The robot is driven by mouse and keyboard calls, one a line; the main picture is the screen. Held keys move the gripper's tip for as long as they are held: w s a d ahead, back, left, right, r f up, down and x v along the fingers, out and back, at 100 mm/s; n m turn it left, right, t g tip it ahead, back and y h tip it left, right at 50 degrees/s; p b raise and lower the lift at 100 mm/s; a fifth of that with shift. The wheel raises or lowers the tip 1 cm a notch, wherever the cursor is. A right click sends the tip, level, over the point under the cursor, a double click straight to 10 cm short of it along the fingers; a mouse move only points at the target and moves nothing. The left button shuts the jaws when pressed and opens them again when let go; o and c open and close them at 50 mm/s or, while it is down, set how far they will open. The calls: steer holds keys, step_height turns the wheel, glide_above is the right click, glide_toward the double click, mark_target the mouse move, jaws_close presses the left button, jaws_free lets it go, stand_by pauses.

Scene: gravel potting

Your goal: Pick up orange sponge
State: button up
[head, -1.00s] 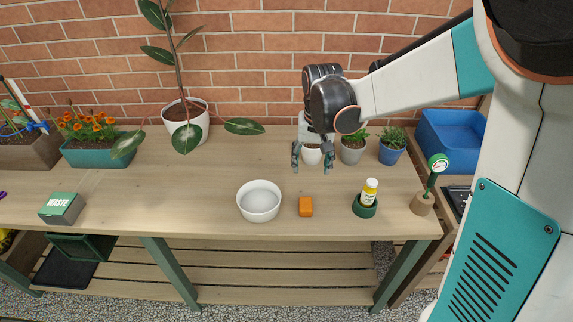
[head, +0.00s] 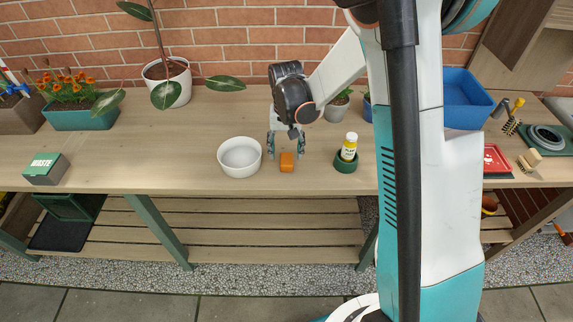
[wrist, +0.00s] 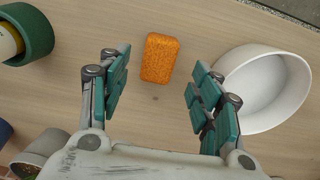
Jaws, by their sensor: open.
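The orange sponge (head: 287,163) is a small block lying on the wooden bench between the white bowl and the yellow bottle. It also shows in the wrist view (wrist: 160,58), just beyond the fingertips and between their lines. My gripper (head: 287,150) is open, pointing down at the sponge, with a finger to either side in the head view. In the wrist view my gripper (wrist: 160,85) has its teal finger pads wide apart with nothing between them. Neither finger appears to touch the sponge.
The white bowl (head: 239,155) stands close left of the sponge, near my finger in the wrist view. The yellow bottle (head: 349,147) stands in a green holder (head: 346,165) to the right. A waste box (head: 45,169) is far left. Potted plants line the back.

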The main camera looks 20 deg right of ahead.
mark_target(287, 159)
steer(key=shift+d+f+b, duration=0.1)
steer(key=shift+f+b, duration=1.25)
steer(key=shift+f, duration=1.35)
steer(key=shift+r, duration=0.1)
steer(key=c, duration=1)
steer(key=shift+c, duration=0.2)
steer(key=shift+r, duration=0.1)
step_height(287, 159, up, 20)
steer(key=p, duration=0.6)
steer(key=shift+p, duration=0.4)
